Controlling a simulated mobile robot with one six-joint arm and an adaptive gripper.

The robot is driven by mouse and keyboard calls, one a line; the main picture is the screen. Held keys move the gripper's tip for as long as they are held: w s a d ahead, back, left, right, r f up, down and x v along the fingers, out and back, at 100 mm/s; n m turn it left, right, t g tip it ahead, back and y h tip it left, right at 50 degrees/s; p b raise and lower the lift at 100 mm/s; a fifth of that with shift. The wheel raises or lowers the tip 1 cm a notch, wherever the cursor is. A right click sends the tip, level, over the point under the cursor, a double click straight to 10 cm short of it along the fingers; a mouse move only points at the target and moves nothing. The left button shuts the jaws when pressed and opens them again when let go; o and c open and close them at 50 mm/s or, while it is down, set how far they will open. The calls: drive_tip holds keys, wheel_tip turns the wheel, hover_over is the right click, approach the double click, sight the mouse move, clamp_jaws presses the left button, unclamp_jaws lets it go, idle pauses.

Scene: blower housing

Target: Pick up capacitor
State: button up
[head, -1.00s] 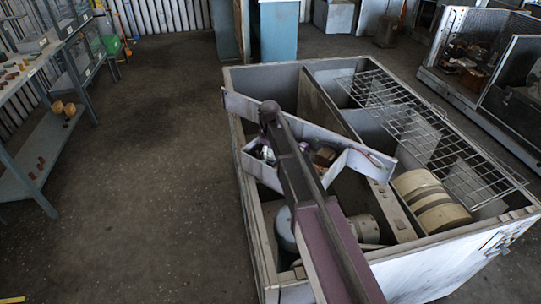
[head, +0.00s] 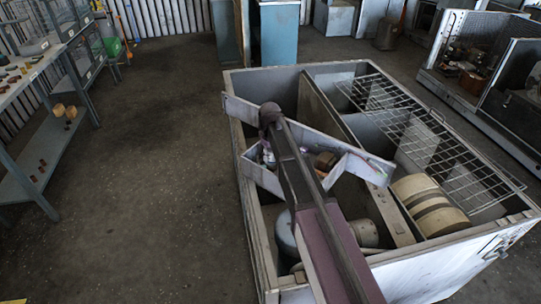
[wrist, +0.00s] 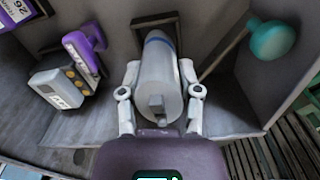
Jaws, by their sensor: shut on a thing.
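The capacitor (wrist: 155,85), a light grey cylinder with a blue band near its far end and a small block on its near end, shows in the wrist view. My gripper (wrist: 159,72) has one finger on each side of it and is shut on it. The far end lies against a dark-framed opening in the grey compartment wall. I cannot tell whether it touches the wall. In the head view my arm hides the gripper and the capacitor inside the angled metal control box (head: 358,166).
In the wrist view, a purple part (wrist: 83,48) and a grey box with yellow knobs (wrist: 60,82) sit left, and a teal knob on a rod (wrist: 272,40) right. In the head view, a wire rack (head: 430,140) and a cream-banded drum (head: 430,205) are in the housing.

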sight(270, 150)
drive_tip(key=shift+r+p, duration=3.85)
drive_tip(key=shift+r, duration=0.35)
drive_tip(key=shift+s, duration=0.1)
